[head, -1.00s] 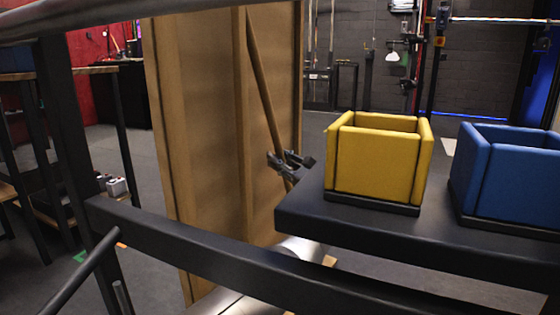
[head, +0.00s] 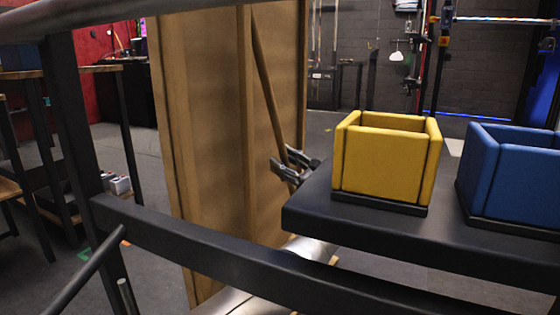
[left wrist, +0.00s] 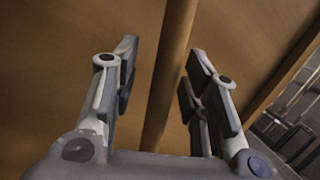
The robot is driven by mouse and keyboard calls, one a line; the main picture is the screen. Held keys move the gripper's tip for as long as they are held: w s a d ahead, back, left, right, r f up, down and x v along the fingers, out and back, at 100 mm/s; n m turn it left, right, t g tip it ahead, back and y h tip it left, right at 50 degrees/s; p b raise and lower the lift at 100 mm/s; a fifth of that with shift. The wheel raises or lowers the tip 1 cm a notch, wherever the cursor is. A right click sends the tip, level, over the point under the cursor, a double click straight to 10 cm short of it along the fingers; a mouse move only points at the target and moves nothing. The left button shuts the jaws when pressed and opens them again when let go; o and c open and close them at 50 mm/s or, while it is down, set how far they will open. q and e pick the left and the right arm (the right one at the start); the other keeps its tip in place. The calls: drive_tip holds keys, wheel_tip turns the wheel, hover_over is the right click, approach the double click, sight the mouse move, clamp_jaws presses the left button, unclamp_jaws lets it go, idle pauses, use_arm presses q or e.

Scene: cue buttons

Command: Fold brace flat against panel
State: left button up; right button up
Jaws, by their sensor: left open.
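The wooden panel (head: 208,130) stands upright left of centre in the head view, with vertical battens. The brace (head: 267,85) is a thin wooden bar slanting down and right from high on the panel. My left gripper (head: 294,165) is at the brace's lower part. In the left wrist view the open left gripper (left wrist: 158,80) has one finger on each side of the brace (left wrist: 171,70). The panel (left wrist: 80,35) fills the background there. I cannot tell whether a finger touches the brace. The brace's lower end is hidden by my gripper and the black shelf. My right gripper is not in view.
A black shelf (head: 310,220) with a yellow bin (head: 385,165) and a blue bin (head: 512,180) is just right of my left gripper. A black frame bar (head: 200,245) crosses the foreground. Open floor (head: 130,165) lies left of the panel.

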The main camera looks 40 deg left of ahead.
use_arm(q)
drive_tip(key=v, duration=1)
drive_tip(key=shift+s+d, duration=0.15)
drive_tip(key=shift+d, duration=0.05)
drive_tip(key=shift+f, duration=0.15)
drive_tip(key=shift+c, duration=0.5)
